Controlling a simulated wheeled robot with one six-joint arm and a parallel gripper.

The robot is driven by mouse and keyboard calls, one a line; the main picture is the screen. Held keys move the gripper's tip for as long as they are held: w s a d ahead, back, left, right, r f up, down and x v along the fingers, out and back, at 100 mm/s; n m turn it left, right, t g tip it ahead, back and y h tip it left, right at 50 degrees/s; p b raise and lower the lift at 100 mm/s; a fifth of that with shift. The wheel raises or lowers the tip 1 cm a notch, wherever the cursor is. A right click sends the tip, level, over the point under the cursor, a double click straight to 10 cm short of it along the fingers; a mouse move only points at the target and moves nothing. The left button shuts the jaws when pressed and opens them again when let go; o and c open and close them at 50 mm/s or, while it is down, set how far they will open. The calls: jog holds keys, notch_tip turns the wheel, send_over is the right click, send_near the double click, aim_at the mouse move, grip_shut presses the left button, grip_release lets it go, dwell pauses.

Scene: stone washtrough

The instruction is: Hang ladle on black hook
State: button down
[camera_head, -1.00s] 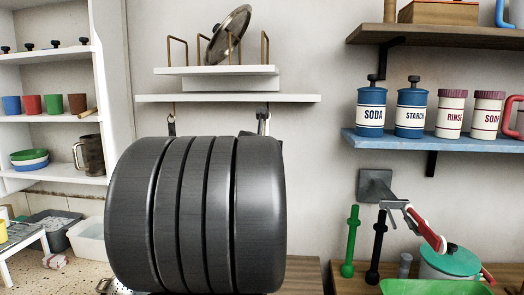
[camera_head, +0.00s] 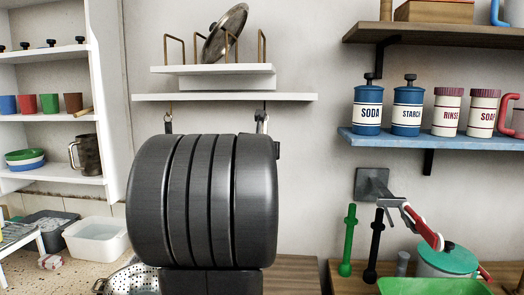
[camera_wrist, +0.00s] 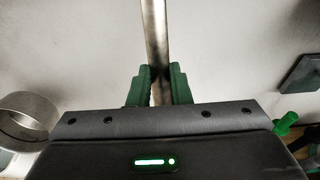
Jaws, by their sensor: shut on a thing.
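In the wrist view my gripper (camera_wrist: 160,72) has its green fingers shut on a straight metal handle (camera_wrist: 155,30), taken to be the ladle's. The handle runs up out of the picture; the bowl is not identifiable. In the head view the gripper and ladle are hidden behind my dark arm.
The white shelf (camera_head: 225,97) carries a rack with a leaning lid (camera_head: 226,33). A blue shelf (camera_head: 440,146) with canisters is at right. A colander (camera_head: 133,281) sits low left of my arm. Green (camera_head: 348,240) and black (camera_head: 375,246) upright tools stand at right. Bare wall lies between.

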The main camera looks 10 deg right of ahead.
jog(key=c, duration=0.7)
grip_release()
jog(key=shift+o, duration=0.2)
jog(key=shift+s, duration=0.1)
dwell(0.3)
jog(key=p+v, duration=0.1)
jog(key=v, duration=0.6)
dwell(0.7)
jog(key=shift+a, duration=0.1)
jog(key=f+p+v, duration=0.1)
jog(key=f+v, duration=0.1)
jog(key=v, duration=0.7)
jog(key=shift+s, duration=0.45)
